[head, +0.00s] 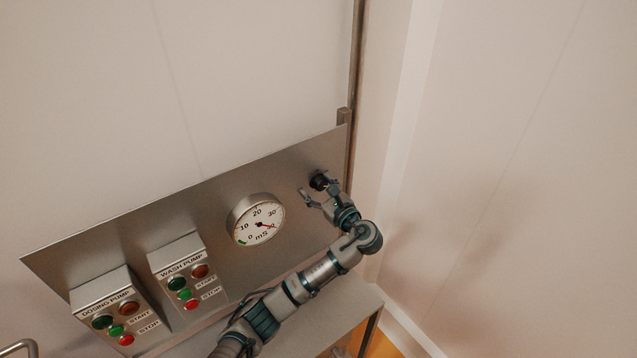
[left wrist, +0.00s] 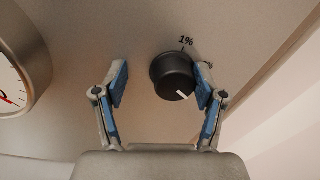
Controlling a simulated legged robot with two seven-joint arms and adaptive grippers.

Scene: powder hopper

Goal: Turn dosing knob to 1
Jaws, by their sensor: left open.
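The black dosing knob (head: 319,181) sits at the upper right of the steel panel, partly covered by my gripper. In the left wrist view the round knob (left wrist: 173,76) carries a white pointer mark at its lower right, and a "1%" label is printed just above it. My left gripper (head: 320,194) is open in front of the knob. In the left wrist view its two blue-padded fingers (left wrist: 160,84) stand apart, with the knob between them but nearer the right finger. Whether that finger touches the knob I cannot tell. My right gripper is not in view.
A round mS gauge (head: 256,220) is left of the knob. The wash pump box (head: 176,250) and dosing pump box (head: 101,287), with lamps and buttons, are at lower left. A vertical post (head: 353,100) and a wall (head: 520,170) stand to the right.

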